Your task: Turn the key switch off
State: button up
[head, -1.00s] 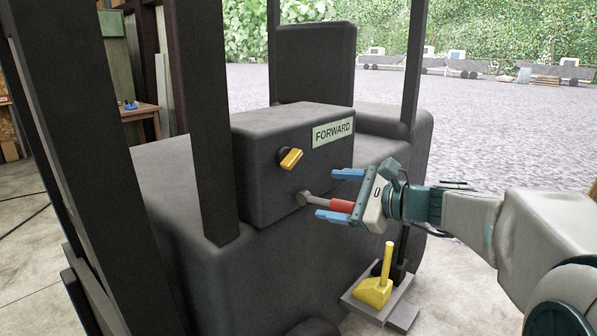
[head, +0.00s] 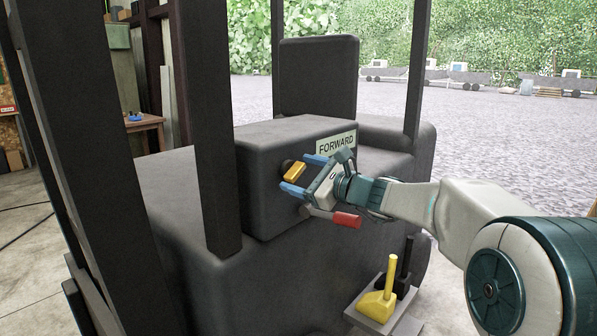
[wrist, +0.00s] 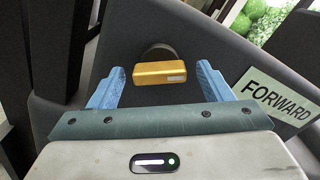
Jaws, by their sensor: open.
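The key switch (head: 295,172) has a yellow handle on a dark round base, on the front face of a dark console box. In the wrist view the yellow handle (wrist: 160,72) lies nearly level across the picture, with a small pale mark at its right end. My gripper (head: 304,174) is open, its blue fingers on either side of the handle. In the wrist view my open gripper (wrist: 161,84) has the handle between and slightly beyond its fingertips, with a gap visible on each side.
A lever with a red grip (head: 346,220) sticks out just below my gripper. A FORWARD sign (head: 336,143) is on the console to the upper right. Yellow (head: 378,297) and black pedals or levers stand lower right. A dark upright post (head: 205,120) rises left of the console.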

jog(key=shift+w+a, duration=0.45)
jog(key=shift+a, duration=0.15)
jog(key=c, duration=1)
jog(key=shift+f, duration=0.1)
